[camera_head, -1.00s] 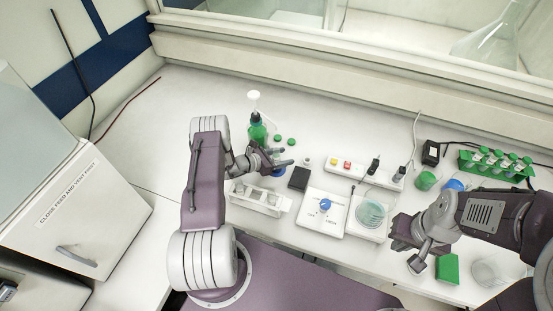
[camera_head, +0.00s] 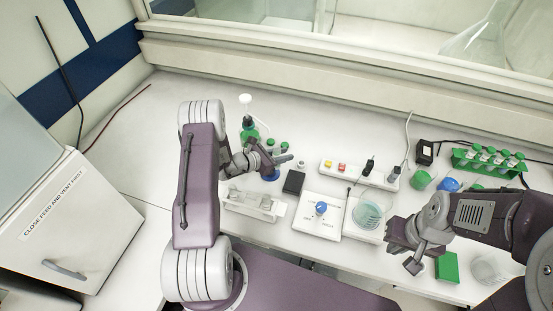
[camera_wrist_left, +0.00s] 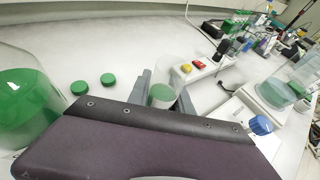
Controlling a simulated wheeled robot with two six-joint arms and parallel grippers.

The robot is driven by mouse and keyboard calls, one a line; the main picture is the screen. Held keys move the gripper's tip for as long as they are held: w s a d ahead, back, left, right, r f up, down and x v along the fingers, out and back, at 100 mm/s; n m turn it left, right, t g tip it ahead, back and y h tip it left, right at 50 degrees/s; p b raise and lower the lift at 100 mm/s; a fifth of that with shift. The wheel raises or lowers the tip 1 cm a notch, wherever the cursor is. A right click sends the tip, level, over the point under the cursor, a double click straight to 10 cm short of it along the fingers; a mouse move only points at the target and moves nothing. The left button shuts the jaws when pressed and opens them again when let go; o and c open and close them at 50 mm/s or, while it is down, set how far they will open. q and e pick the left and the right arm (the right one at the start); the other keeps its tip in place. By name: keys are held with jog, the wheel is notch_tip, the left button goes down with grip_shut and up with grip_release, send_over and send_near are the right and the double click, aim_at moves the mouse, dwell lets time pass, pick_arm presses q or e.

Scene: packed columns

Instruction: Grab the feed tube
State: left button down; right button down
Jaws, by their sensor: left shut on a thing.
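My left gripper (camera_head: 283,160) is over the bench, just right of the green bottle (camera_head: 249,132). In the left wrist view its two grey fingers (camera_wrist_left: 160,92) are shut on a clear tube (camera_wrist_left: 161,94) with pale green content, which I take to be the feed tube. The tube stands about upright between the fingers, and its lower part is hidden behind my gripper body. A blue thing (camera_head: 271,176) shows just below the gripper in the head view. My right gripper (camera_head: 404,245) hangs over the right part of the bench; its finger opening is unclear.
The bench's left part is free.

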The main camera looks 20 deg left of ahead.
pick_arm(q)
jog(key=s+d+r+b, duration=0.2)
jog(key=d+r, duration=0.3)
jog(key=d, duration=0.3)
